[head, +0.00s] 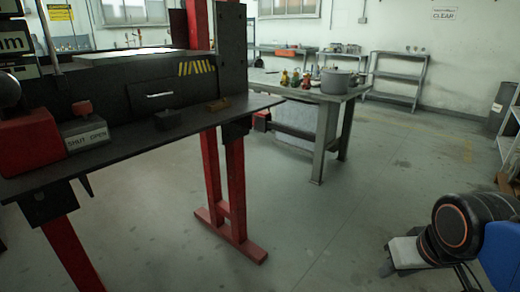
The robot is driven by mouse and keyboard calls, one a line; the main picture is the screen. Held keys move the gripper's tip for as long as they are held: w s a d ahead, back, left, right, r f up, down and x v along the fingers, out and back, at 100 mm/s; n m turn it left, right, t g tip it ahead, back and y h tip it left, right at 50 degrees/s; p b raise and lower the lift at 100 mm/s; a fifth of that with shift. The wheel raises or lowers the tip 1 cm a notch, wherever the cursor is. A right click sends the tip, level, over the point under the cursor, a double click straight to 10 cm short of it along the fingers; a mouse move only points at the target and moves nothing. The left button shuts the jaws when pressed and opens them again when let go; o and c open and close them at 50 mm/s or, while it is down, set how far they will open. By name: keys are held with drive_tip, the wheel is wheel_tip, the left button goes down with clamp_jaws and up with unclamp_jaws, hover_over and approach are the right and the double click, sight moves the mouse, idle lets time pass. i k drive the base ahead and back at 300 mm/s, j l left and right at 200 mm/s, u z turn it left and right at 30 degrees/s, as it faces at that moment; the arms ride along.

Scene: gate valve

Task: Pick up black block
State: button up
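A small black block (167,119) lies on the dark shelf (130,145) of the red-legged bench at the left. It stands out little against the dark surface. My gripper (386,268) is low at the bottom right, over the floor, far from the block and touching nothing that I can see. Its fingers are small and dark here, and I cannot tell whether they are open or shut.
A box marked SHUT OPEN (86,134) and a red housing (30,145) stand left of the block. A small brown piece (217,105) lies to its right. A grey table (345,95) holds a pot (338,80). Open floor (320,220) separates bench and arm.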

sight(164, 122)
drive_tip(key=i+j+u, duration=0.1)
drive_tip(key=u, duration=0.65)
